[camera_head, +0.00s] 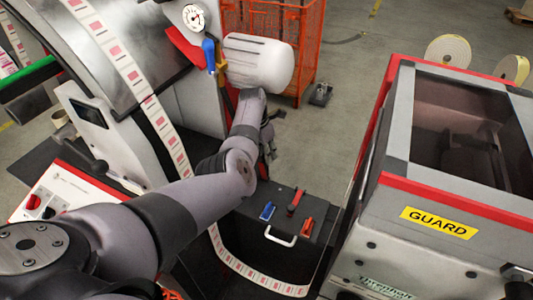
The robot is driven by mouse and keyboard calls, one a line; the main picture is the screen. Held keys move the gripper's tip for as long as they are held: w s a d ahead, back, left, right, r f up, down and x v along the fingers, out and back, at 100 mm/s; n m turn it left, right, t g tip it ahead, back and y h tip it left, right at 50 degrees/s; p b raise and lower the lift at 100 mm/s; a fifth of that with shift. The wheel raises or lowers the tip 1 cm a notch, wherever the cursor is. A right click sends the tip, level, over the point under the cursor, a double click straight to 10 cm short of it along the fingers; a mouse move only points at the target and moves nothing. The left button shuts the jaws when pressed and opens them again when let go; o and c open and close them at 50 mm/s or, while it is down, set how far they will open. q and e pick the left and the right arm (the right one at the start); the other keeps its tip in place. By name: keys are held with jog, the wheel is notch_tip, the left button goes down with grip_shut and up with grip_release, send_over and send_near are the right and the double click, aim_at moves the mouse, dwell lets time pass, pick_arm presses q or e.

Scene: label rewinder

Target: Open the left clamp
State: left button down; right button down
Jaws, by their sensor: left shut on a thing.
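My left arm comes in from the lower left and reaches up to the machine's white roller (258,62). My left gripper (267,143) is small and dark, mostly hidden behind my own forearm. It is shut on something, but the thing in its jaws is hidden. A lever with a blue handle (209,53) stands just left of the roller, next to a red lever-like part (185,48). I cannot tell for certain which of these belongs to the left clamp. My right gripper is not in view.
A printed label web (133,78) runs down the machine. A dark box (318,228) with a white handle and small tools stands below the arm. The guard housing (430,190) blocks the right.

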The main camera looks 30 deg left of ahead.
pick_arm(q)
jog(key=shift+w+a+r, duration=0.1)
jog(key=shift+w+a, duration=0.2)
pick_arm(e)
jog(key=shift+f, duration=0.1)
pick_arm(q)
jog(key=c, duration=1.8)
grip_release()
jog(key=shift+o, duration=1.3)
jog(key=shift+w+a+f, duration=0.1)
jog(key=shift+w+f, duration=0.2)
jog(key=shift+w, duration=0.1)
jog(key=shift+o, duration=1)
jog(key=shift+w+f, duration=0.1)
jog(key=shift+f, duration=0.05)
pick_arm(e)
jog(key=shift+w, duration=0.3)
pick_arm(q)
jog(key=shift+s, duration=0.2)
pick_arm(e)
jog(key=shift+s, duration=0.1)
